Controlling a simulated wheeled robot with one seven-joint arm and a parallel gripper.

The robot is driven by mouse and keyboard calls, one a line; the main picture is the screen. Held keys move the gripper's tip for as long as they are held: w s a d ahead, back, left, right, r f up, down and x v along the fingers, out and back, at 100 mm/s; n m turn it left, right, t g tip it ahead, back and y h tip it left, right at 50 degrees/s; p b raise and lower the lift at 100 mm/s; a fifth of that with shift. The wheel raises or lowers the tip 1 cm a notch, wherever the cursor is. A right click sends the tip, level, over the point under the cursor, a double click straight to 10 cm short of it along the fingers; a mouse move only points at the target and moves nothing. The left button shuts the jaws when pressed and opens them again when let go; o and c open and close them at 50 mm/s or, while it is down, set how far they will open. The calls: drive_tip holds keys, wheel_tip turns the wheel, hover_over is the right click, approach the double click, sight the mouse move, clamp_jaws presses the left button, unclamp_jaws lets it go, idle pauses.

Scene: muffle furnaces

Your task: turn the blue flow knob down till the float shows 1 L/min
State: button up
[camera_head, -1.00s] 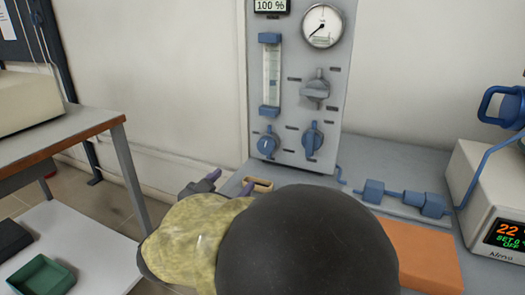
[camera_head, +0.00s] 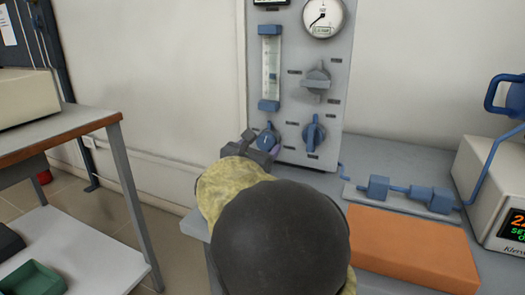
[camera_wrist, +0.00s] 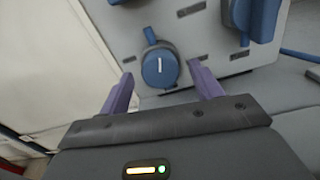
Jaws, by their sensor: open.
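Two blue knobs sit low on the grey gas panel (camera_head: 296,110). The left one (camera_head: 266,138), with a white mark, is at my gripper (camera_head: 256,149) and partly hidden by it; I take it for the blue flow knob. In the wrist view this knob (camera_wrist: 160,67) lies just beyond the open, empty fingers of my gripper (camera_wrist: 163,88), roughly centred between them. The right blue knob (camera_head: 314,133) is apart from my gripper. The flow tube (camera_head: 271,65) with blue ends stands above the left knob. A small float shows in it, but its reading is too small to tell.
A grey selector knob (camera_head: 317,80) and a round gauge (camera_head: 323,16) are higher on the panel. An orange block (camera_head: 412,248) and blue fittings (camera_head: 410,194) lie on the bench to the right. A furnace (camera_head: 495,195) stands at far right.

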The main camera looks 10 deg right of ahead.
drive_tip(key=shift+w+d, duration=0.3)
drive_tip(key=shift+w, duration=0.25)
drive_tip(key=shift+c, duration=0.3)
drive_tip(key=c, duration=0.9)
drive_tip(key=shift+c, duration=0.2)
drive_tip(key=shift+f+m+b, duration=0.1)
drive_tip(key=shift+m+b, duration=0.3)
drive_tip(key=shift+b, duration=0.2)
drive_tip(key=m+b, duration=0.3)
drive_tip(key=shift+s+f, duration=0.1)
drive_tip(key=shift+f, duration=0.05)
drive_tip(key=shift+m+b, duration=1)
drive_tip(key=shift+b, duration=0.1)
drive_tip(key=shift+r, duration=0.2)
